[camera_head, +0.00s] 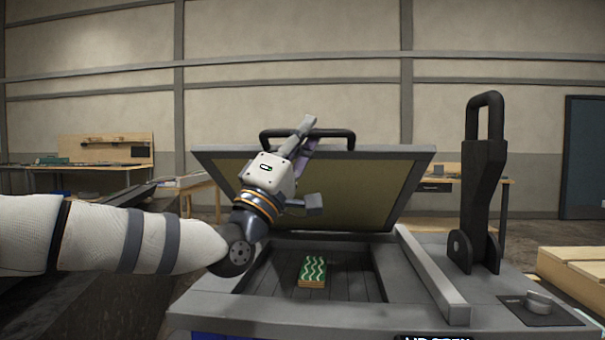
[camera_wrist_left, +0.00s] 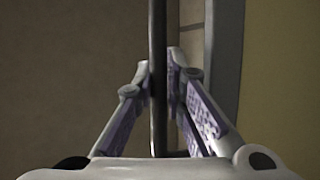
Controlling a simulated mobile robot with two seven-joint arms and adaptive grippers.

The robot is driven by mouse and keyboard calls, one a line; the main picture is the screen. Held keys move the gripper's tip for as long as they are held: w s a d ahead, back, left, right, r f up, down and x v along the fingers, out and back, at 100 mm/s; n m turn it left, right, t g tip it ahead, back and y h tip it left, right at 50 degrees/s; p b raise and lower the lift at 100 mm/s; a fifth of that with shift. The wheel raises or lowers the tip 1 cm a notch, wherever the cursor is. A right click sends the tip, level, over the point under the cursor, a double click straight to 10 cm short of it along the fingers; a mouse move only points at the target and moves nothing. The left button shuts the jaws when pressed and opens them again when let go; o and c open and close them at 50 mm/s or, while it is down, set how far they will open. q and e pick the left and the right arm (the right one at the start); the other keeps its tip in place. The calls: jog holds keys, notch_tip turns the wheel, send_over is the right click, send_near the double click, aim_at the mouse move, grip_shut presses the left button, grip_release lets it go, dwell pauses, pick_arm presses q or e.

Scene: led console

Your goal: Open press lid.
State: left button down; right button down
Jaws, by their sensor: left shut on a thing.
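The press lid (camera_head: 405,185), a grey frame with a yellowish inner face, stands raised and tilted above the press base (camera_head: 200,310). A black bar handle (camera_head: 340,133) sits on its top edge. In the left wrist view the handle (camera_wrist_left: 158,50) runs as a dark bar between the fingers of my left gripper (camera_wrist_left: 160,80), with the lid's grey edge (camera_wrist_left: 225,70) at the right. My left arm covers part of the lid. My right gripper is not in view.
A green board with wavy light lines (camera_head: 312,270) lies in the press bed. A dark upright lever (camera_head: 483,180) with a loop handle stands right of the lid, and a knob (camera_head: 540,301) is at front right. Wooden slats (camera_head: 575,265) lie at far right.

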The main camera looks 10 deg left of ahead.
pick_arm(q)
jog(key=shift+w+r, duration=0.3)
jog(key=shift+r, duration=0.25)
jog(key=shift+w+r, duration=0.3)
jog(key=shift+r, duration=0.2)
jog(key=c, duration=1.9)
grip_release()
jog(key=v, duration=1.2)
